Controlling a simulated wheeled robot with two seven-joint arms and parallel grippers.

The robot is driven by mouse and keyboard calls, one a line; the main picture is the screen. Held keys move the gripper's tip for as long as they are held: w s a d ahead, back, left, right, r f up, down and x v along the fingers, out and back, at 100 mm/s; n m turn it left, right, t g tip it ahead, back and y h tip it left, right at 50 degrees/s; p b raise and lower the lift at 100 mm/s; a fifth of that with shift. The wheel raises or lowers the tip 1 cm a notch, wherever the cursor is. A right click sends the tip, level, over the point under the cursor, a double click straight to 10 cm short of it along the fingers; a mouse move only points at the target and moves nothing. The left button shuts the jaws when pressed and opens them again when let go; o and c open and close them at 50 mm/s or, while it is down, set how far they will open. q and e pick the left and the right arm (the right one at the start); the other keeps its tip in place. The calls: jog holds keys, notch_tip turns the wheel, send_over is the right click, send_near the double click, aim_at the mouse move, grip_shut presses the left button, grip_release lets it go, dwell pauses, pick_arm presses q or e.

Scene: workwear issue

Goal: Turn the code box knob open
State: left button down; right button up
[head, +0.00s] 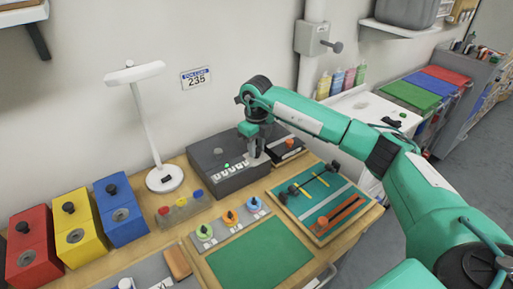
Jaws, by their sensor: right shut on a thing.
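The code box (208,157) is a dark grey box at the back of the wooden table, against the wall. Its sloped front has a row of white tiles with dark marks, and a small green light shows above them. My right gripper (254,147) reaches down over the right part of the box. It is shut on the knob there, which its fingers hide. The knob's angle cannot be seen. My left gripper is not in view.
A white lamp (157,125) stands left of the box. A wall sign (196,78) reads 235. Red, yellow and blue boxes (122,212) stand at the left. A tray with tools (322,200) lies at the right. The green mat (260,252) in front is clear.

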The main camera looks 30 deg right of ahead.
jog(key=m, duration=0.3)
jog(key=shift+m, duration=0.4)
jog(key=m, duration=0.3)
jog(key=shift+m, duration=1.2)
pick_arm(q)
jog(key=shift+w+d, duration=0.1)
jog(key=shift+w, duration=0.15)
pick_arm(e)
jog(key=shift+m, duration=0.7)
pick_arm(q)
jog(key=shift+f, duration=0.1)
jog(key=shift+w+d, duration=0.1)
pick_arm(e)
jog(key=shift+r, duration=0.1)
jog(key=o, duration=1)
